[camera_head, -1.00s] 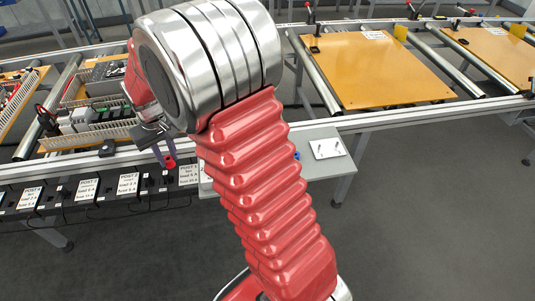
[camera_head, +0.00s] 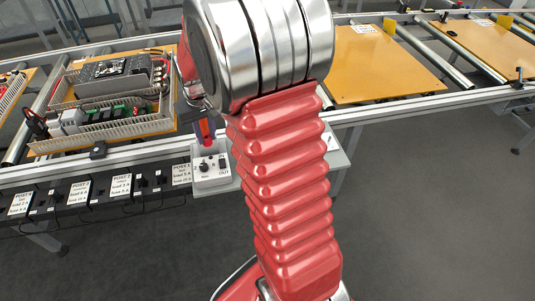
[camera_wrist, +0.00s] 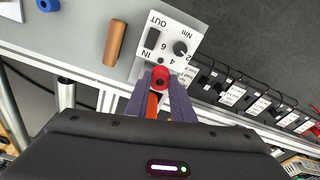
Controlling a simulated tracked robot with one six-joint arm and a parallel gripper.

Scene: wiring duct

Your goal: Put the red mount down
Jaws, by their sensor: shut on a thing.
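The red mount (camera_wrist: 160,74) is a small red round piece with a dark centre, held between the purple fingers of my gripper (camera_wrist: 161,90). In the head view the mount (camera_head: 208,144) shows below the fingertips, just above the back of a grey-white box (camera_head: 211,178) with a knob and a switch. In the wrist view it overlaps the edge of this box (camera_wrist: 183,29), which is marked IN, OUT, Nm and numbers. I cannot tell whether the mount touches the box. An orange-red part shows between the fingers behind the mount. My arm hides part of the side shelf.
The box stands on a grey side shelf (camera_wrist: 84,34). A brown cylinder (camera_wrist: 116,43) and a blue ring (camera_wrist: 47,4) are also on it. A row of labelled black posts (camera_head: 95,195) runs left. A board with ducts and devices (camera_head: 115,95) lies on the rail behind.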

